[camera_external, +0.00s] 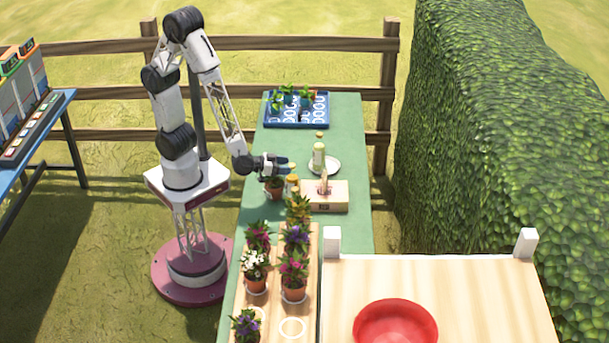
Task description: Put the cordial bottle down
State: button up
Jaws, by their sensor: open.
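A pale green bottle (318,155), which looks like the cordial bottle, stands upright at the white plate (334,167) on the green table (345,225). It looks to be on the plate, though its base is small in this view. My gripper (289,168) is open and empty, just left of the bottle and apart from it. A small amber jar or bottle (292,181) is just below the gripper in the picture, partly hidden.
A wooden box (333,197) is in front of the plate. A potted plant (275,188) is by the gripper. Several flower pots stand on a wooden board (311,270) in front. A blue tray (321,121) with seedlings is at the back. A red bowl (395,328) is at front right.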

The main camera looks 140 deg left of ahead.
jog(key=shift+x, duration=2.6)
jog(key=shift+f, duration=0.1)
grip_shut()
